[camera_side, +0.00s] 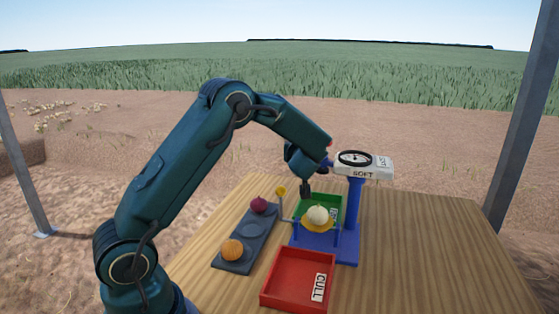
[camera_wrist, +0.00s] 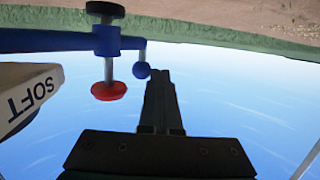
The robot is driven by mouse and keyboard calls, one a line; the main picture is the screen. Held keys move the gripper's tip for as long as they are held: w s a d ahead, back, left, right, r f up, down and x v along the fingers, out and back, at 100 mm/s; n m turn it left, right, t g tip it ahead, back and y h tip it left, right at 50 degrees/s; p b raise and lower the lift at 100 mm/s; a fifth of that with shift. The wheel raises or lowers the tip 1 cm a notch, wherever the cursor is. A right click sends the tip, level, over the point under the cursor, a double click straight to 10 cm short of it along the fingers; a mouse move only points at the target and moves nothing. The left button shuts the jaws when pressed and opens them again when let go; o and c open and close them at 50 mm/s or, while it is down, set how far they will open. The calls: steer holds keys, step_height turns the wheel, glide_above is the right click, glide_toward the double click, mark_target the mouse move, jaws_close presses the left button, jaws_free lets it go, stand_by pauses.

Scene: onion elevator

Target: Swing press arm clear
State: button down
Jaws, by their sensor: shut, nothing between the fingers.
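The press arm (camera_wrist: 45,40) is a blue bar with a red round pad (camera_wrist: 109,91) on a post and a blue ball (camera_wrist: 142,70) at its end. In the side view a small blue part of it (camera_side: 326,163) shows beside the gauge head; my arm hides the rest. My gripper (camera_wrist: 160,73) is shut and empty, its dark fingertips beside the ball; I cannot tell whether they touch. In the side view my gripper (camera_side: 305,193) points down, behind and left of a pale onion (camera_side: 317,215) on the blue press stand (camera_side: 353,230).
The gauge head (camera_side: 375,164) reads SOFT. A red CULL tray (camera_side: 270,290) stands in front, a green tray (camera_side: 335,203) behind. A dark rack (camera_side: 233,255) left holds a purple onion (camera_side: 258,205) and an orange onion (camera_side: 232,249). The table's right side is clear.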

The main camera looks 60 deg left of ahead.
steer(key=shift+w+a, duration=0.2)
steer(key=shift+w, duration=0.35)
steer(key=shift+w+a, duration=0.15)
steer(key=shift+w, duration=0.4)
steer(key=s+d+r, duration=0.1)
steer(key=s, duration=0.5)
steer(key=s+d+r, duration=0.1)
steer(key=s, duration=0.6)
steer(key=shift+s+d+r, duration=0.25)
steer(key=shift+d+r, duration=0.1)
